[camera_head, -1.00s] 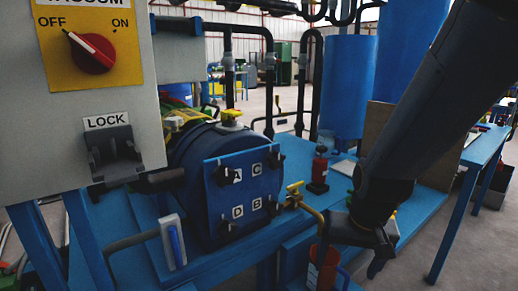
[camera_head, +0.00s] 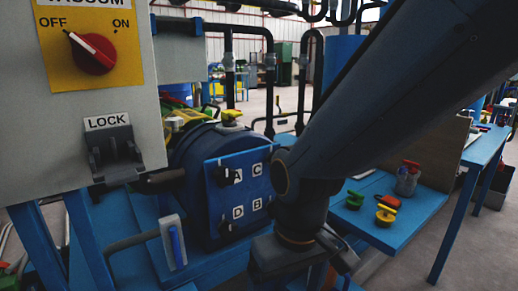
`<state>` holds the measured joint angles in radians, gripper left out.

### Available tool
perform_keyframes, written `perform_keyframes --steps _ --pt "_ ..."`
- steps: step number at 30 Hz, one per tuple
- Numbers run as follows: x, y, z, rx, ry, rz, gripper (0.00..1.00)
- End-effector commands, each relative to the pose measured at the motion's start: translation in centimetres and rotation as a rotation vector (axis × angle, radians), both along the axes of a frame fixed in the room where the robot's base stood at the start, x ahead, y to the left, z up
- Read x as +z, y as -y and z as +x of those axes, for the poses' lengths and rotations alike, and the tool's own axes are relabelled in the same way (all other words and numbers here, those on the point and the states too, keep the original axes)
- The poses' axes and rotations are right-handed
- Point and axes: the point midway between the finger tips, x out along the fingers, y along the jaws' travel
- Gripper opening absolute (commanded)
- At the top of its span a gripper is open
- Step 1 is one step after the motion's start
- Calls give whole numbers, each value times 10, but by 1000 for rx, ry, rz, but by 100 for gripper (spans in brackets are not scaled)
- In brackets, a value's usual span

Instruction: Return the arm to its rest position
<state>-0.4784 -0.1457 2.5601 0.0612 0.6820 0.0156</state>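My gripper (camera_head: 305,278) hangs at the lower middle of the head view, at the end of my dark arm, which reaches in from the upper right. The fingers are dark and partly cut off by the bottom edge, so I cannot tell how far apart they are. The gripper is in front of the blue autoclave (camera_head: 195,160) and its door panel (camera_head: 240,180) marked A, C, B, D. My arm hides the right part of the autoclave and part of the blue bench.
A grey control box (camera_head: 70,130) with a red vacuum knob (camera_head: 90,53) and a lock latch (camera_head: 114,152) stands close at left. Green, yellow and red pieces and a grey jar (camera_head: 407,179) rest on the blue bench (camera_head: 375,235). A blue table (camera_head: 487,147) stands at right.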

Motion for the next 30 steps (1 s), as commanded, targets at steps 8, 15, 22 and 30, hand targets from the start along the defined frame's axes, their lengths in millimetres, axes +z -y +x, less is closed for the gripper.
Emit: perform_keyframes --steps 8,15,22,30 --pt "16 -7 -16 31 -24 -7 84" --pt "35 6 -14 -13 -24 -11 84" --pt "61 24 -11 -73 -25 -16 84" --pt "112 62 -11 -189 -26 -27 84"
